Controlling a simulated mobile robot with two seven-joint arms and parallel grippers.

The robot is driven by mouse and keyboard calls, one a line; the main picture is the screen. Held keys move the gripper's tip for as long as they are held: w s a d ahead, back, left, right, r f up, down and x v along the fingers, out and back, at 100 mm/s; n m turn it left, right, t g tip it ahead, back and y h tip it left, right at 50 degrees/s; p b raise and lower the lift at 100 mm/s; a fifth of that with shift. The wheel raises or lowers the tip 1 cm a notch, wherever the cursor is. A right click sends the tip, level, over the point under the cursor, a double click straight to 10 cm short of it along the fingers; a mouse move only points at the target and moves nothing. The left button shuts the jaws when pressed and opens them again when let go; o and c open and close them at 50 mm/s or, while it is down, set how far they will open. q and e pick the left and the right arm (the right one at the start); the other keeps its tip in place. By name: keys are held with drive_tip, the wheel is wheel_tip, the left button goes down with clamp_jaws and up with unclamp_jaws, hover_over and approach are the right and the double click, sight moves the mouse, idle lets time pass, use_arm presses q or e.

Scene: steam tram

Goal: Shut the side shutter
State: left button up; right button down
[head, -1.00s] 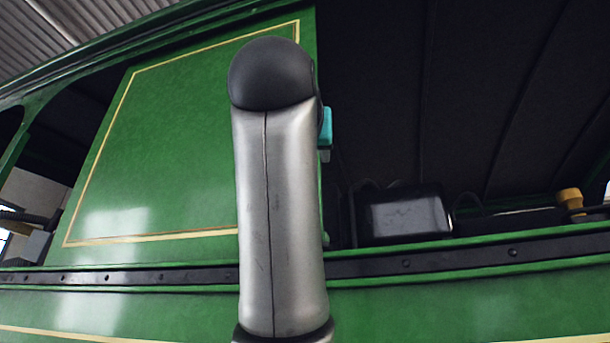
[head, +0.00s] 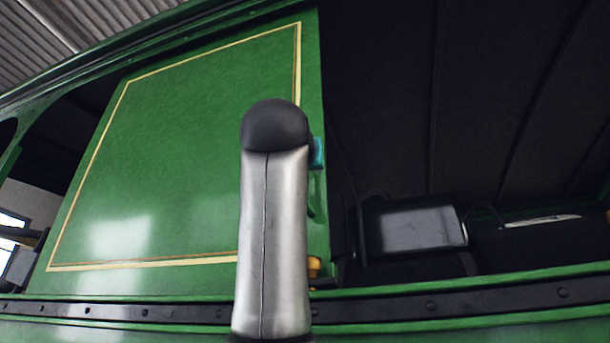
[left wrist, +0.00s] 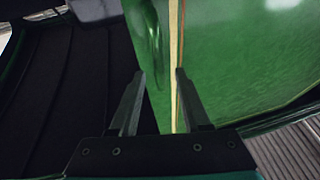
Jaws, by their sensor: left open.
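The side shutter (head: 180,170) is a green panel with a gold border line. It covers the left part of the tram's side window, and the window to its right stands open. A slim green handle (head: 315,192) sits near its right edge. My left arm rises in front of the shutter in the head view, hiding my gripper's fingers. In the left wrist view my left gripper (left wrist: 160,72) is open, its two dark fingers apart in front of the shutter (left wrist: 230,60) near its edge. The handle (left wrist: 154,40) lies just beyond the fingertips. I cannot tell whether they touch anything.
A dark riveted rail (head: 430,305) runs below the opening. Inside the dark cab stands a black box (head: 410,230). A small yellow fitting (head: 314,267) shows beside my arm. The open window is clear above the box.

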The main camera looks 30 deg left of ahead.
use_arm(q)
drive_tip(key=shift+p+x, duration=0.75)
drive_tip(key=shift+x, duration=1.2)
drive_tip(key=shift+f, duration=0.1)
clamp_jaws()
